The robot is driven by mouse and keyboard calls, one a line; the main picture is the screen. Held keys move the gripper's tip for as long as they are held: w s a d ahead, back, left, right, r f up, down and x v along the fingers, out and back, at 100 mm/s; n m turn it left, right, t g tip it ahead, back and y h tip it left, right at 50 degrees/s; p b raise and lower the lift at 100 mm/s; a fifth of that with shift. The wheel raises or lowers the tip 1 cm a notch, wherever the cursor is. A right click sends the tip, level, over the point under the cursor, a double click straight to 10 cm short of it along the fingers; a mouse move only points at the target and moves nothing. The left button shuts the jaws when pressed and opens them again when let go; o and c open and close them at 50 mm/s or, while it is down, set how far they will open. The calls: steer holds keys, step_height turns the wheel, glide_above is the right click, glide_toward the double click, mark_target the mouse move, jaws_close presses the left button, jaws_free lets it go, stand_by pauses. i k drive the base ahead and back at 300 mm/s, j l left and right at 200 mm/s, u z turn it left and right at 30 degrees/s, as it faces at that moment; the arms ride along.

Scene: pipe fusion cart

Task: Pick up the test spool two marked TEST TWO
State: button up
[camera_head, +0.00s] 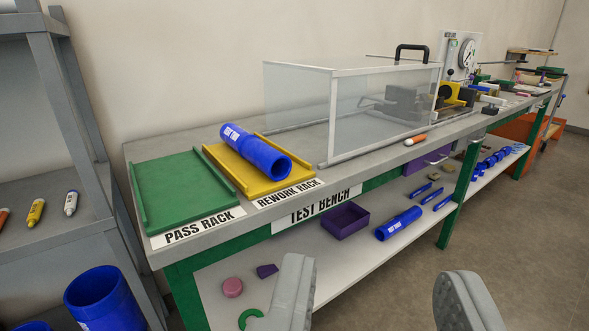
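A blue pipe spool (256,150) with white lettering lies tilted across the yellow rework rack (289,183) on the bench top. A second blue spool (398,223) with white lettering lies on the bench's lower shelf. The lettering on both is too small to read surely, so I cannot tell which is marked TEST TWO. My gripper (378,285) shows at the bottom with its two grey fingers wide apart and nothing between them. It is in front of the bench, apart from both spools.
The green pass rack (182,188) is empty. A clear-walled guard (383,112) stands on the bench (160,148). A purple bin (345,220) and small parts lie on the lower shelf. A grey shelf unit with a large blue pipe (105,300) is at left. Floor is clear at right.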

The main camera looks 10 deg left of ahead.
mark_target(276, 164)
steer(key=i+l+u, duration=0.35)
steer(key=i+l, duration=0.35)
steer(key=i, duration=0.15)
